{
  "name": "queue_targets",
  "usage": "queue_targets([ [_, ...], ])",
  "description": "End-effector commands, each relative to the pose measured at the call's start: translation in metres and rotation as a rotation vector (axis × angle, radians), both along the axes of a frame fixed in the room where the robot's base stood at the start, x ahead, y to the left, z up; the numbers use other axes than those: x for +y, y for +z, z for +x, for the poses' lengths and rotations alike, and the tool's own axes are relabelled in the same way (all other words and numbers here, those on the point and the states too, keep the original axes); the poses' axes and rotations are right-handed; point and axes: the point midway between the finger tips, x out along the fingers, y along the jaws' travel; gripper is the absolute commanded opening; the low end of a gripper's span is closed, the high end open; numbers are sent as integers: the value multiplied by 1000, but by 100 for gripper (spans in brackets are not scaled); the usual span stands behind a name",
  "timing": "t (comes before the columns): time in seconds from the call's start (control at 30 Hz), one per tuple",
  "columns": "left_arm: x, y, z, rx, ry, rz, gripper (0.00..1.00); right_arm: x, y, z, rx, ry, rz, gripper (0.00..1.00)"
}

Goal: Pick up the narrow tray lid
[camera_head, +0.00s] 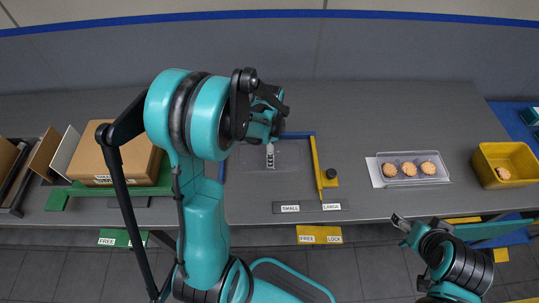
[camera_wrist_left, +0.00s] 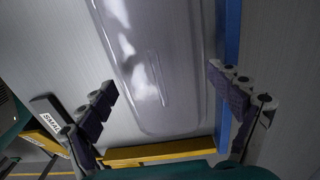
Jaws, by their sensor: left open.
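A clear, shiny plastic piece that looks like the narrow tray lid (camera_head: 290,155) lies on the grey table inside a frame of blue and yellow rails. It also shows in the left wrist view (camera_wrist_left: 150,70), long and with rounded corners. My left gripper (camera_wrist_left: 167,92) is open, with one finger on each side of the clear piece and nothing held between them. In the head view my left arm hides part of the frame and the lid. My right gripper (camera_head: 400,222) is at the table's front edge, away from the lid; its jaws are too small to judge.
A clear tray (camera_head: 446,180) with three biscuits is right of the frame. A yellow bin (camera_head: 487,178) stands at the far right. A cardboard box (camera_head: 112,165) stands at the left by green rails. A SMALL/LARGE label strip (camera_head: 310,206) lies in front. The back table is clear.

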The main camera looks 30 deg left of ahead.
Motion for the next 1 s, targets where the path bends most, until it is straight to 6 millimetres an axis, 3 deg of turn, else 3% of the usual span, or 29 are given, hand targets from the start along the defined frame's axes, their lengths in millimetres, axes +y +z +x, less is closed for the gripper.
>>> queue_targets([
  [0.03,0,1,0,0,0,0,91,0,1,0,0,0,0,72],
  [0.2,0,1,0,0,0,0,62,0,1,0,0,0,0,72],
  [0.67,0,5,0,0,0,0,60,0,3,0,0,0,0,72],
  [0.73,0,11,0,0,0,0,56,0,6,0,0,0,0,72],
  [0.93,0,47,-1,0,0,0,56,0,23,0,0,0,0,72],
  [1.0,-14,54,9,0,-7,0,56,0,27,0,0,0,0,72],
])
